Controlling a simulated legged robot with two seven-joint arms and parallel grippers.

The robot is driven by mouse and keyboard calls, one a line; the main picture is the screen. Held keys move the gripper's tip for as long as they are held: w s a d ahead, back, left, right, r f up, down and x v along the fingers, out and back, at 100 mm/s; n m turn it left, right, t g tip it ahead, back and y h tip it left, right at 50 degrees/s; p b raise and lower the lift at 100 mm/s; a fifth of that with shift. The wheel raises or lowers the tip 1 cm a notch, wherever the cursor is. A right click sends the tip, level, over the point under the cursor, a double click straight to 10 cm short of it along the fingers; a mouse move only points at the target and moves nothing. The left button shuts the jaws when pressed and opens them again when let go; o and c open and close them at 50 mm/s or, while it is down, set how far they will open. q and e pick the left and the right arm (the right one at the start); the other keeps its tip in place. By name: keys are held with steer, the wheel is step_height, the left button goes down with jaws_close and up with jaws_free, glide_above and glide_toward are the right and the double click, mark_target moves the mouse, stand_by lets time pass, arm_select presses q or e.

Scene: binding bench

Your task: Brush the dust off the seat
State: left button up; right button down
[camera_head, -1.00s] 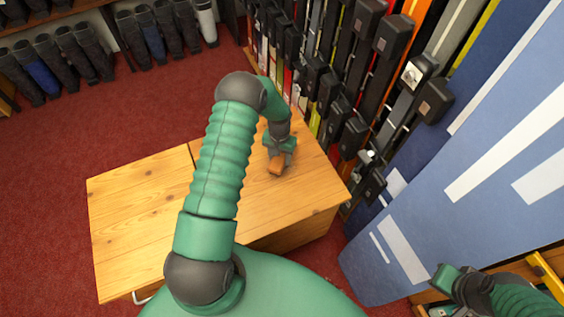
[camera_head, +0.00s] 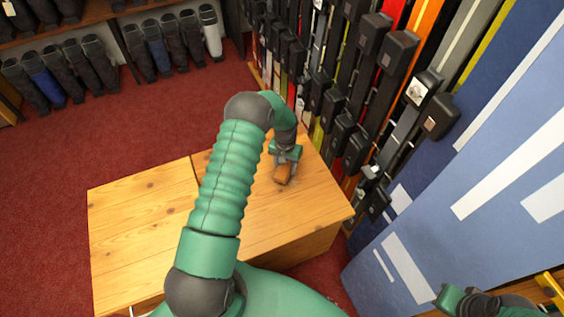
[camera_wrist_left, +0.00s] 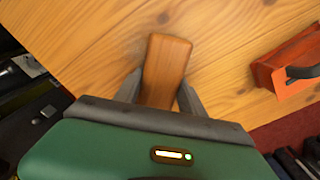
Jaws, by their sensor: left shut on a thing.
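The seat is the pale pine top of a bench (camera_head: 140,230), with a seam across it. My left arm crosses it and hides part of the middle. My left gripper (camera_head: 283,164) is shut on a brown wooden brush (camera_head: 283,175) over the right part of the seat, near its back edge. The left wrist view shows the brush's smooth wooden back (camera_wrist_left: 167,68) between the fingers. Its bristles are hidden, so I cannot tell if they touch the wood. I cannot make out any dust. My right gripper (camera_head: 450,297) is partly in view at the bottom right; its jaw opening is unclear.
Skis (camera_head: 345,100) with bindings stand close behind the bench, and a large blue panel (camera_head: 460,210) is on the right. Boots (camera_head: 160,45) line shelves at the back left. An orange-red box (camera_wrist_left: 290,65) shows in the left wrist view. Red carpet (camera_head: 120,130) is clear on the left.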

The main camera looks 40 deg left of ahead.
arm_select(q)
steer(key=shift+s+d+p, duration=0.15)
steer(key=shift+s+d, duration=0.1)
steer(key=shift+d, duration=0.2)
steer(key=shift+s+d+p, duration=0.15)
steer(key=shift+s+d, duration=0.05)
steer(key=shift+d, duration=0.25)
steer(key=d+p, duration=0.1)
steer(key=s+d+p, duration=0.1)
steer(key=shift+s+d, duration=0.3)
steer(key=shift+d, duration=0.05)
steer(key=shift+s+d, duration=0.1)
steer(key=shift+d, duration=0.2)
steer(key=shift+s+d+r+p, duration=0.1)
steer(key=shift+s+d+p, duration=0.25)
steer(key=shift+d+p, duration=0.2)
steer(key=shift+s+d+r+p, duration=0.1)
steer(key=shift+s+d+p, duration=0.25)
steer(key=shift+d, duration=0.3)
steer(key=shift+s+d+f, duration=0.1)
steer(key=shift+d+f, duration=0.05)
steer(key=shift+d, duration=0.2)
step_height(320, 180, up, 6)
steer(key=p, duration=0.5)
